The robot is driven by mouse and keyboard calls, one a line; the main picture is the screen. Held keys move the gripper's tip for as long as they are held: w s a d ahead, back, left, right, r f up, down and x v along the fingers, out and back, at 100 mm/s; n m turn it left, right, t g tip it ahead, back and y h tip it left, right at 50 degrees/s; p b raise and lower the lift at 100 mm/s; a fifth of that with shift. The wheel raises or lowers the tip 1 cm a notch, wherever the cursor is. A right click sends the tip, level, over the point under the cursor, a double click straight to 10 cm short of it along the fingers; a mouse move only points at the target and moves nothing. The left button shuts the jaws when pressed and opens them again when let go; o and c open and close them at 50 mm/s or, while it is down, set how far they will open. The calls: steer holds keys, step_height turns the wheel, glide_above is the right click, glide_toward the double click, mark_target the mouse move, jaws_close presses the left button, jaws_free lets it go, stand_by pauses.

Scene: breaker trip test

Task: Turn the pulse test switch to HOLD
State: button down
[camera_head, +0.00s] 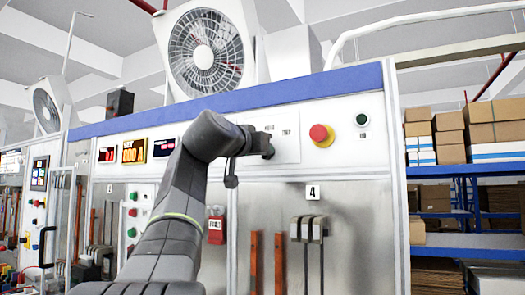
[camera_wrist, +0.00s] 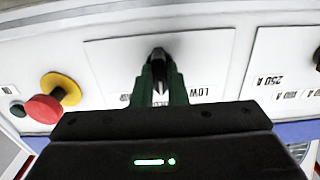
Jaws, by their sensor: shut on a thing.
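The pulse test switch (camera_wrist: 158,54) is a small dark knob on a white label plate (camera_wrist: 210,58) in the wrist view, which shows the panel upside down. My gripper (camera_wrist: 161,72) has its two green fingers shut on the knob, one on each side. In the head view my gripper (camera_head: 266,144) is against the panel and hides most of the switch. Printed words stand around the knob. One reads LOW, but the others are too small or covered to read, so I cannot tell which position the knob points to.
A red mushroom button on a yellow ring (camera_head: 321,135) is right of the switch, with a dark green button (camera_head: 362,119) beyond. Lit displays (camera_head: 134,151) are on the left. Breaker handles (camera_head: 308,229) stick out below. Shelves with boxes (camera_head: 494,122) stand at the right.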

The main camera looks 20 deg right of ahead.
steer(key=c, duration=1.4)
jaws_free()
steer(key=shift+c, duration=0.2)
steer(key=b+v, duration=0.3)
steer(key=v, duration=1)
steer(key=shift+s+a, duration=0.25)
steer(key=shift+a, duration=0.05)
steer(key=p+x, duration=0.3)
steer(key=x, duration=1)
steer(key=shift+w+d, duration=0.25)
steer(key=shift+d, duration=0.05)
